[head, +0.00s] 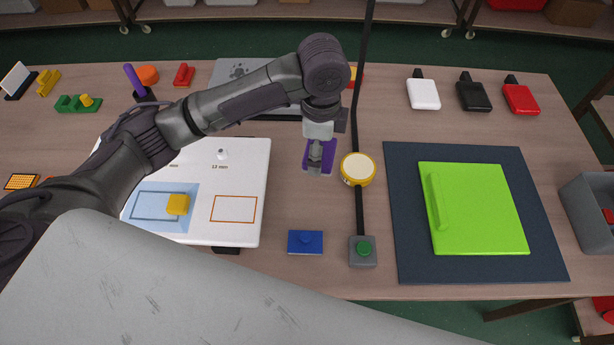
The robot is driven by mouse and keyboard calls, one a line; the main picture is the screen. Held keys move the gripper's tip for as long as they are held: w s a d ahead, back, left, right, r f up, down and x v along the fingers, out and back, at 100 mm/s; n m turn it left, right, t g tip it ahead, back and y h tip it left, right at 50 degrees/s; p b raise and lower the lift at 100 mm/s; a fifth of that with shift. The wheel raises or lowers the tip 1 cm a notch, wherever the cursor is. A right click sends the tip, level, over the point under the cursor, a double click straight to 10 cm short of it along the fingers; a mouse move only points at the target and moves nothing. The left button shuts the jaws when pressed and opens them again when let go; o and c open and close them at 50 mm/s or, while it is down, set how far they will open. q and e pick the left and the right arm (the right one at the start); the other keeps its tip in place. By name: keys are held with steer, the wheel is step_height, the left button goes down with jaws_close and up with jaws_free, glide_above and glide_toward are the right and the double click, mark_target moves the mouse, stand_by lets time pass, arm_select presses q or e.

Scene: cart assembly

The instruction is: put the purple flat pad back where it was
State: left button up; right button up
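The purple flat pad (329,161) is near the middle of the table in the head view, left of the round yellow-rimmed disc. My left gripper (317,158) points down right over the pad and covers its middle. I cannot tell whether its fingers are closed on the pad, or whether the pad rests on the table or is slightly raised. My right gripper is not in view.
A blue flat pad (305,242) lies nearer, beside a grey box with a green button (362,250). A white board (245,170) with a yellow block (178,204) is left. A green panel (480,210) lies on a dark mat (398,200) at right.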

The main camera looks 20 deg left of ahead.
arm_select(q)
steer(key=w+d+f+m+b, duration=0.1)
steer(key=w+d+f+m, duration=0.15)
steer(key=m, duration=0.45)
steer(key=w+d+f+m, duration=0.1)
steer(key=d+f+m, duration=0.1)
steer(key=d+m, duration=0.3)
steer(key=m+p, duration=0.3)
steer(key=m, duration=0.1)
glide_above(308, 178)
step_height(308, 178, down, 8)
steer(key=shift+r, duration=0.1)
step_height(308, 178, down, 4)
steer(key=shift+p, duration=0.45)
steer(key=shift+f, duration=0.2)
steer(key=shift+f, duration=0.15)
steer(key=o, duration=1)
steer(key=shift+c, duration=0.2)
